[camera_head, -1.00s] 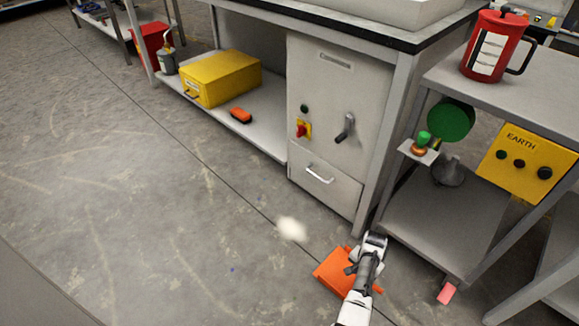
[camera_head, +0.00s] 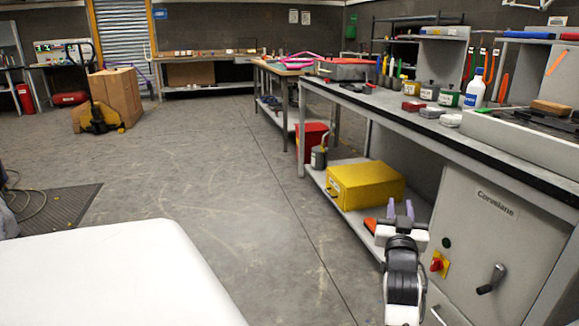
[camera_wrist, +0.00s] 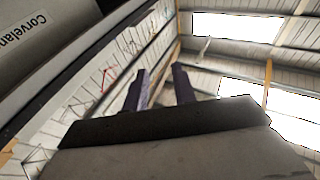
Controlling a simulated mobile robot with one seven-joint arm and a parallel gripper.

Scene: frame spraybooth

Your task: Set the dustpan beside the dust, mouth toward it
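My gripper (camera_head: 400,209) is raised in front of the long workbench, with its two purple fingers pointing up. In the wrist view my gripper (camera_wrist: 159,78) shows the fingers apart with nothing between them, against the roof and wall. Neither the orange dustpan nor the pale dust heap shows in the current views; the floor where they lay is out of frame.
The workbench (camera_head: 440,137) runs along the right, with a yellow box (camera_head: 365,184) and a small orange object (camera_head: 370,225) on its lower shelf. A white surface (camera_head: 115,280) fills the lower left. The concrete floor (camera_head: 225,165) between is open.

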